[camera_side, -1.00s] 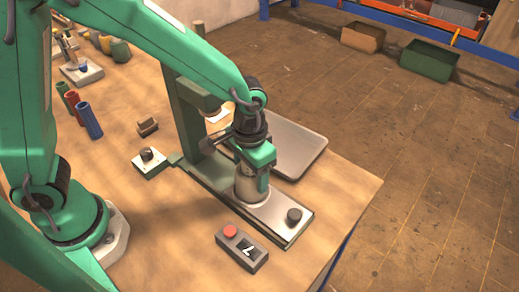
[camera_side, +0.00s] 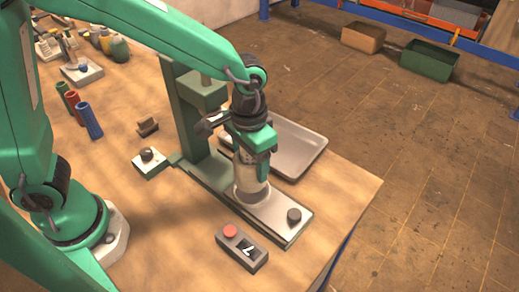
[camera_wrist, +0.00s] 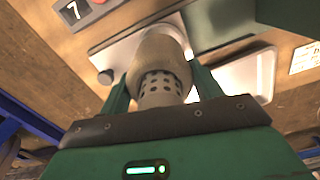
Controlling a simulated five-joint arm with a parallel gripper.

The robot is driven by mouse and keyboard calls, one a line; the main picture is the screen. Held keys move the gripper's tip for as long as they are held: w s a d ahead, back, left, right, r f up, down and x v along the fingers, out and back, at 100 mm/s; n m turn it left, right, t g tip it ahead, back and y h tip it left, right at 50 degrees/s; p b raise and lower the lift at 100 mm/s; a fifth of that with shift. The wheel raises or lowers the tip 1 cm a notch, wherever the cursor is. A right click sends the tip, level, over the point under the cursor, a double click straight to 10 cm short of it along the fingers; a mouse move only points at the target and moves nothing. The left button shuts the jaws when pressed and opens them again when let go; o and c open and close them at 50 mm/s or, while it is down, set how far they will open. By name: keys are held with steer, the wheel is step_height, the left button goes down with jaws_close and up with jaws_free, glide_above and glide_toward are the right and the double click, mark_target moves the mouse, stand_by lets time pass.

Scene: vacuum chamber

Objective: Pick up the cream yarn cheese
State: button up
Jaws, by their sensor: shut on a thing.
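The cream yarn cheese (camera_side: 247,172) is upright between the fingers of my gripper (camera_side: 257,165), partly hidden by them. In the wrist view the cream yarn cheese (camera_wrist: 161,50) sits between both green fingers, with a perforated tube (camera_wrist: 161,86) showing at its near end. My gripper (camera_wrist: 159,75) is shut on it. It is above a round seat (camera_side: 252,194) on the pale base plate of a green stand. I cannot tell whether its lower end is fully clear of the seat.
The green column (camera_side: 180,110) stands just left of my gripper, with a black knob (camera_side: 294,215) on the plate's front end. A metal tray (camera_side: 300,150) lies behind. A red-button box (camera_side: 242,247) is in front.

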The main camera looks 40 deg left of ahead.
steer(key=s+d+r, duration=0.5)
steer(key=s+r, duration=0.1)
steer(key=s, duration=0.4)
steer(key=shift+d+r, duration=0.2)
steer(key=shift+r, duration=0.1)
steer(key=shift+w, duration=0.15)
